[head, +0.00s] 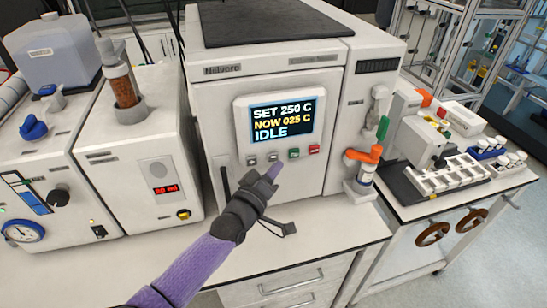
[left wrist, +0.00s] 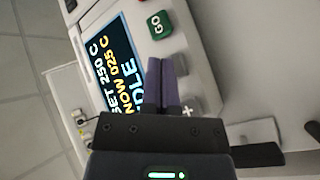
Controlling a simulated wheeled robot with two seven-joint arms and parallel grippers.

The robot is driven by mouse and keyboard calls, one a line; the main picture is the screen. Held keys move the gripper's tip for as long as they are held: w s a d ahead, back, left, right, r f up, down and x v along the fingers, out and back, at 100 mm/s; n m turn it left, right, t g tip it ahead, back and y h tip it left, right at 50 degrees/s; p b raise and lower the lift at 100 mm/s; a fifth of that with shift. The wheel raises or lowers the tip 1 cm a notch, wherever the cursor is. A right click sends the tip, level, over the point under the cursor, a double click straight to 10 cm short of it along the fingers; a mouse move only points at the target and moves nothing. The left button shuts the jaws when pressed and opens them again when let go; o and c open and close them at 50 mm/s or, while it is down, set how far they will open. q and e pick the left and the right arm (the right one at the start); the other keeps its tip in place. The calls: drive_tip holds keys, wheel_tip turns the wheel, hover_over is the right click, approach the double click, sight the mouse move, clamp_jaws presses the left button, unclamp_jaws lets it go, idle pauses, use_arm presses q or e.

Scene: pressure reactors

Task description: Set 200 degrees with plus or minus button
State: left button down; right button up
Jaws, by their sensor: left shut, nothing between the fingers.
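The white reactor's display (head: 283,119) reads SET 250 C, NOW 025 C, IDLE; it also shows sideways in the left wrist view (left wrist: 112,75). Below it are two grey buttons, the left one (head: 251,160) and the right one (head: 272,157), then a green button (head: 293,154) and a red button (head: 314,149). My left gripper (head: 275,169) is shut and empty, its tips just below the right grey button. In the left wrist view its purple fingers (left wrist: 160,66) lie beside the plus button (left wrist: 188,108), with the green GO button (left wrist: 157,23) beyond. Contact cannot be told. My right gripper is out of view.
An orange-handled valve (head: 364,155) juts out at the reactor's right. White instruments with a gauge (head: 22,230) and a red readout (head: 166,189) stand left. A rack of vials (head: 447,176) sits on the right bench. Bare worktop (head: 345,232) lies in front of the reactor.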

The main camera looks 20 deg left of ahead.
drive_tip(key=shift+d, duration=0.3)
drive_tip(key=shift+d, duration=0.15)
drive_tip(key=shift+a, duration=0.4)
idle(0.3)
use_arm(q)
drive_tip(key=shift+w, duration=0.1)
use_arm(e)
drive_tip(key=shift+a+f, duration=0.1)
use_arm(q)
drive_tip(key=shift+w+a+b, duration=0.2)
drive_tip(key=shift+w+b, duration=0.05)
drive_tip(key=shift+b, duration=0.1)
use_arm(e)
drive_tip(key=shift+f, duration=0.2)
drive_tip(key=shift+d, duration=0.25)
use_arm(q)
drive_tip(key=shift+w, duration=0.1)
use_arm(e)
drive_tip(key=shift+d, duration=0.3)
